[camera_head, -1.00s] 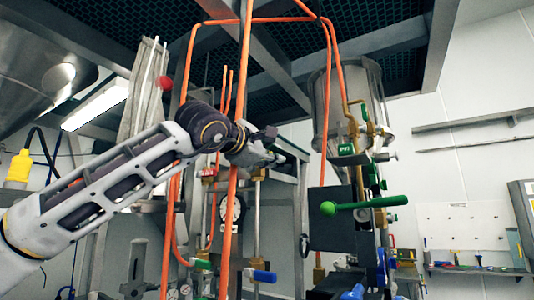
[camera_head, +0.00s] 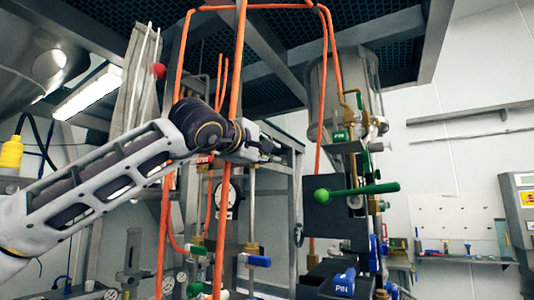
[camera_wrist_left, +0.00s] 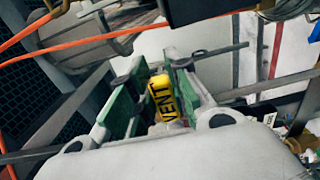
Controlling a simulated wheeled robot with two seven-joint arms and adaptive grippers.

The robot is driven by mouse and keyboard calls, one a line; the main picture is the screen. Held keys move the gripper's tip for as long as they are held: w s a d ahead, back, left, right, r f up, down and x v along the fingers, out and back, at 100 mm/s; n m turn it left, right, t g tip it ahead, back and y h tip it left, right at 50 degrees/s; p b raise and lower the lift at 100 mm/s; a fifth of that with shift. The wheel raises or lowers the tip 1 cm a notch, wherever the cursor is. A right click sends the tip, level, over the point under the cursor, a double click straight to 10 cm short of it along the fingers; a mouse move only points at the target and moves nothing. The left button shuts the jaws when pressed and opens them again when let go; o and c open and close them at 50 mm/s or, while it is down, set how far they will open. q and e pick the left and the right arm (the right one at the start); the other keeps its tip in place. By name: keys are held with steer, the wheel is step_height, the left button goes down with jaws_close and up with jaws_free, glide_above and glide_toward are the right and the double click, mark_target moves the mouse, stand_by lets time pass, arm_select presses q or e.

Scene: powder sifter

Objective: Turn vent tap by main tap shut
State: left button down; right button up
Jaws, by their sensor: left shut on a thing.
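The vent tap shows in the left wrist view as a yellow piece (camera_wrist_left: 163,97) marked VENT. My left gripper (camera_wrist_left: 152,72) is shut on it, with a green-padded finger on each side. In the head view my left gripper (camera_head: 264,148) is at the upright pipework in the middle, and the vent tap cannot be made out there. A long green lever (camera_head: 357,190) lies nearly level to the right of the gripper. A blue-handled tap (camera_head: 258,261) is below the gripper. I cannot tell which tap is the main tap. My right gripper is not in view.
Orange hoses (camera_head: 236,70) run down close beside my left wrist. A round gauge (camera_head: 223,206) sits below it. A pegboard (camera_head: 455,218) is on the far wall.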

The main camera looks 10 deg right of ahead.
arm_select(q)
steer(key=shift+f, duration=0.1)
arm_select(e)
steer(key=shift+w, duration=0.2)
arm_select(q)
steer(key=c, duration=1.7)
jaws_free()
steer(key=o, duration=0.4)
steer(key=v, duration=1.2)
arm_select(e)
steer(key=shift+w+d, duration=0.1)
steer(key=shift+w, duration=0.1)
arm_select(q)
steer(key=shift+d, duration=0.15)
